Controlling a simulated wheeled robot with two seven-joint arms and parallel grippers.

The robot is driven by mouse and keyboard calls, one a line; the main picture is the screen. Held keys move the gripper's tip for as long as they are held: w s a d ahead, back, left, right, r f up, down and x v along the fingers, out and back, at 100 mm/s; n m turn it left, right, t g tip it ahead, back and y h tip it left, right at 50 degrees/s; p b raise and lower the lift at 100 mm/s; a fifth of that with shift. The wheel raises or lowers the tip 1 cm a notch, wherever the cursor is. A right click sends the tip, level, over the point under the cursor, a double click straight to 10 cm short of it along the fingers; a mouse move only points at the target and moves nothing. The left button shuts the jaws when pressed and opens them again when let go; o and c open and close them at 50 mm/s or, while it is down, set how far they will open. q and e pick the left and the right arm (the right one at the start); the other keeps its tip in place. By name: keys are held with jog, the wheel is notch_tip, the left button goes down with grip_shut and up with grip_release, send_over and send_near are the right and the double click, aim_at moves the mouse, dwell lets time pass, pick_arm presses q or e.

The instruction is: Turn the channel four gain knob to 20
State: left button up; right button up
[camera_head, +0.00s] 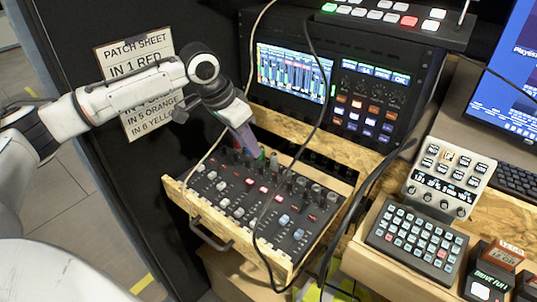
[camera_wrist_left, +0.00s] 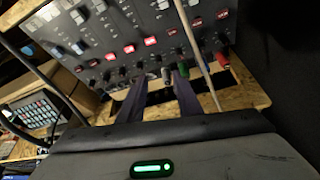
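The mixer (camera_head: 262,212) lies in a pulled-out wooden drawer, with short faders, lit red buttons and rows of small knobs. My left gripper (camera_head: 246,146) reaches down over its back edge. In the left wrist view my left gripper (camera_wrist_left: 158,77) has its two purple fingers apart. A small grey knob or plug (camera_wrist_left: 167,76) shows between the fingertips, closer to the right one; I cannot tell whether they touch. A green plug (camera_wrist_left: 184,90) is just beside the right finger. Channel numbers and knob markings are too small to read, so I cannot tell which knob is channel four's gain.
A black cable (camera_head: 322,110) hangs across the mixer, and a pale cable (camera_wrist_left: 193,42) runs past the right finger. A red plug (camera_wrist_left: 222,61) stands farther right. A rack with a lit screen (camera_head: 292,72) is behind the drawer. A button pad (camera_head: 417,240) stands to the right.

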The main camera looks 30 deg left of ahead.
aim_at(260, 167)
pick_arm(q)
jog(key=x, duration=0.9)
jog(key=shift+s+d+f+b, duration=0.15)
jog(key=shift+f+b, duration=0.05)
jog(key=shift+b, duration=0.1)
grip_shut()
